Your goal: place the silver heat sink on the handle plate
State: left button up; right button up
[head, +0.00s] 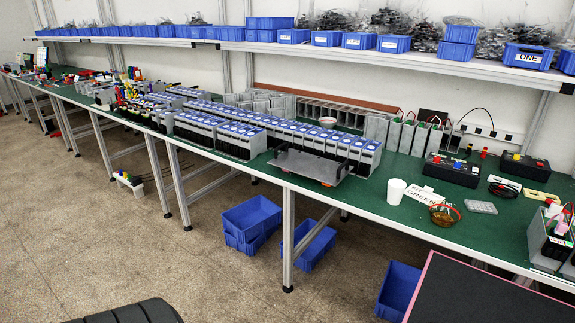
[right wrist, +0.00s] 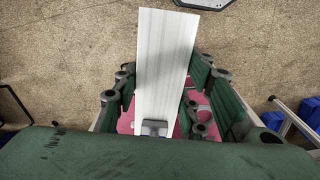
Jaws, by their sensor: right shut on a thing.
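The silver heat sink (right wrist: 165,50) is a long pale bar with fine lengthwise ridges, in the right wrist view. My right gripper (right wrist: 164,85) is shut on it, with green-padded fingers on both sides. The heat sink's far end sticks out past the fingers, above the speckled floor. In the head view, a grey metal plate-like piece with raised ends (head: 303,166) lies at the table's front edge; I cannot tell for sure that it is the handle plate. Neither gripper shows in the head view.
The long green table (head: 385,228) holds rows of blue-topped grey units (head: 250,130), a white cup (head: 396,190) and a black box (head: 453,170). Blue bins (head: 250,220) stand on the floor. A dark panel with a pink edge (head: 470,295) fills the lower right.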

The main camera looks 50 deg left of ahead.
aim_at(310, 164)
jog(key=j+u, duration=0.1)
jog(key=u, duration=0.3)
jog(key=i+u, duration=0.1)
jog(key=u, duration=0.65)
jog(key=i+u, duration=0.15)
jog(key=u, duration=0.25)
